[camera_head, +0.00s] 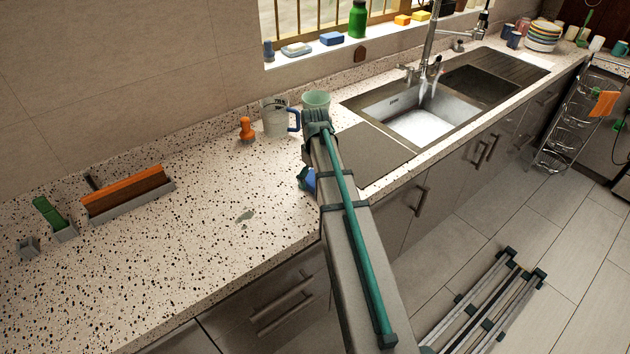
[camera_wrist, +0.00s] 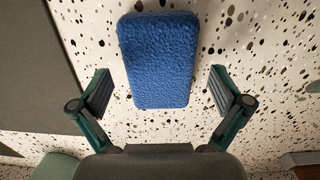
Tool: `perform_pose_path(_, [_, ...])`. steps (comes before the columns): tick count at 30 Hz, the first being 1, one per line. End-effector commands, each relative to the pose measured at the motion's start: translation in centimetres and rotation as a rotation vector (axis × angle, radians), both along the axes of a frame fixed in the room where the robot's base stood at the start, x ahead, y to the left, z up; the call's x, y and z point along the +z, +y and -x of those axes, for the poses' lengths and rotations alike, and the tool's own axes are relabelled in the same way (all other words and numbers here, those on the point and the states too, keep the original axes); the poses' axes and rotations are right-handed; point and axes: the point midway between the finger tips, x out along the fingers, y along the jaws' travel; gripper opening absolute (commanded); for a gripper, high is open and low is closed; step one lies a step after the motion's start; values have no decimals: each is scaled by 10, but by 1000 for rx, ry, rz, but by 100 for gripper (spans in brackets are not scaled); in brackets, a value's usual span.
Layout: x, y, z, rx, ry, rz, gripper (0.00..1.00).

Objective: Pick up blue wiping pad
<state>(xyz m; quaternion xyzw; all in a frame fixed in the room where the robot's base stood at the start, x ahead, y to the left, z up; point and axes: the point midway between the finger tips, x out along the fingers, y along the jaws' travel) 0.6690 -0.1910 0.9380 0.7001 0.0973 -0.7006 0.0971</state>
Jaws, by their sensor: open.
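A blue wiping pad (camera_wrist: 158,60) lies on the speckled counter in the wrist view, its long side running away from my gripper. In the head view a small blue patch (camera_head: 308,180) shows beside my arm, most likely the same pad, mostly hidden. My gripper (camera_wrist: 161,88) is open, with one finger on each side of the pad's near part. I see a gap between each finger and the pad. Nothing is held. In the head view the fingers are mostly hidden behind my arm.
A clear pitcher (camera_head: 276,118), a pale green cup (camera_head: 316,101) and an orange brush (camera_head: 247,130) stand near the wall. The sink (camera_head: 415,115) is to the right. Another blue sponge (camera_head: 332,39) lies on the windowsill.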

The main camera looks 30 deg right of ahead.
Motion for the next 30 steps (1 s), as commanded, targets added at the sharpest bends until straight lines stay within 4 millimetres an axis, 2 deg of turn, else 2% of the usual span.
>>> perform_pose_path(9, [-4,0,0,0,-1,1,100])
perform_pose_path(18, [-3,0,0,0,-1,0,50])
perform_pose_path(20, [-3,0,0,0,-1,0,43])
perform_pose_path(30, [-2,0,0,0,-1,0,43])
